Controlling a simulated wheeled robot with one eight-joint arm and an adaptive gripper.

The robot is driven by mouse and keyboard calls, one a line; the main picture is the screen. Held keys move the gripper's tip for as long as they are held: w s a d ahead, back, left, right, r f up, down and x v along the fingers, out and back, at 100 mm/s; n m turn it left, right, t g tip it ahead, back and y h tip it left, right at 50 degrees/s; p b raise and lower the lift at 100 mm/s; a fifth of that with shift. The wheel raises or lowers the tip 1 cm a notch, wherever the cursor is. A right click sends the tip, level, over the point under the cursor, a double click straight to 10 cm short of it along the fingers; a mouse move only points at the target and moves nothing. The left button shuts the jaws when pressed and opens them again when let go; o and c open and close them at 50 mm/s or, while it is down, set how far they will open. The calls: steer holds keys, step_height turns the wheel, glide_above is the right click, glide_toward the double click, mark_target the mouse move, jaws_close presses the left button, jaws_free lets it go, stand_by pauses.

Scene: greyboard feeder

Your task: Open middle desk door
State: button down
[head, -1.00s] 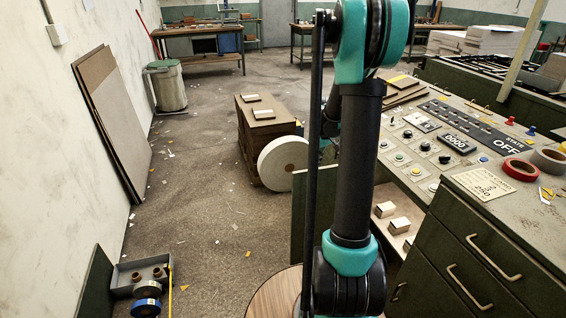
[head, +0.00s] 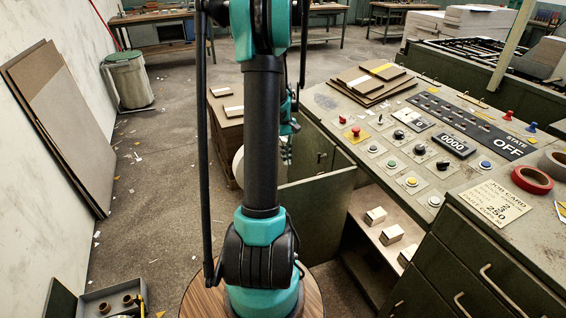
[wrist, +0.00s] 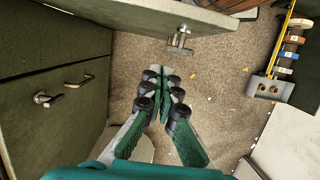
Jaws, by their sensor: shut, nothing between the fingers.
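The middle desk door (head: 318,212) is a dark green panel standing open, swung out from the desk front. Its compartment (head: 362,238) is exposed, with small pale boxes inside. In the wrist view the open door (wrist: 120,8) crosses the top, with a metal handle (wrist: 180,40) on its face. My gripper (wrist: 166,76) is shut and empty, apart from that handle and over the floor. In the head view my gripper (head: 287,145) is partly hidden behind my arm, beyond the open door. Another desk door (wrist: 50,115) with a handle (wrist: 62,90) is closed at the left.
The control desk top (head: 330,100) carries buttons and stacked boards. Closed drawers (head: 480,265) stand at the right. A brown stack (head: 226,125) with a white roll is beside my arm. A grey tray (head: 108,298) lies at the lower left.

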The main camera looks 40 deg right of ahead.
steer(key=s+a+f, duration=0.1)
steer(key=s+f, duration=0.5)
steer(key=f, duration=0.1)
steer(key=shift+a+f, duration=0.3)
steer(key=shift+f, duration=0.1)
